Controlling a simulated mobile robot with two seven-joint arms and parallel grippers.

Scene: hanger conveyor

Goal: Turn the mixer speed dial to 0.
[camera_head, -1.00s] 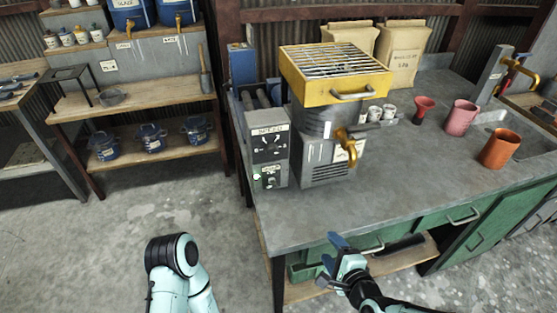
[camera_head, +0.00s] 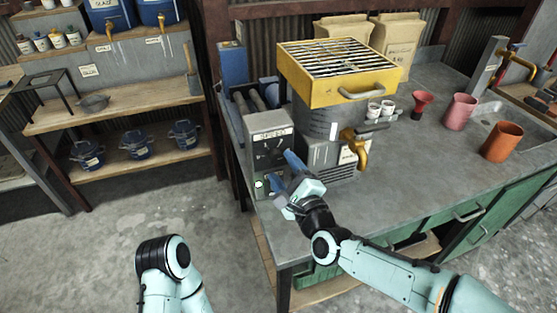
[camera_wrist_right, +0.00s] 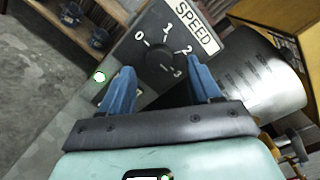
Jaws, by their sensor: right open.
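The mixer speed dial (camera_wrist_right: 158,55) is a dark round knob on the grey control panel (camera_head: 270,136), under a white SPEED label (camera_wrist_right: 194,27). The numbers 0 to 3 stand around it. I cannot tell which number its pointer marks. My right gripper (camera_head: 286,174) is open in front of the panel. In the right wrist view its blue fingers (camera_wrist_right: 160,76) stand apart, one on each side below the dial, with nothing visible between them. I cannot tell whether they touch the knob. Only a link of my left arm shows; its gripper is out of view.
A lit green-white button (camera_wrist_right: 99,77) sits low on the panel. The mixer drum (camera_head: 317,122), under a yellow grated hopper (camera_head: 340,80) with a brass tap (camera_head: 358,146), stands right of the panel. Cups (camera_head: 502,142) stand at the bench's right; the front of the bench top (camera_head: 400,185) is clear.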

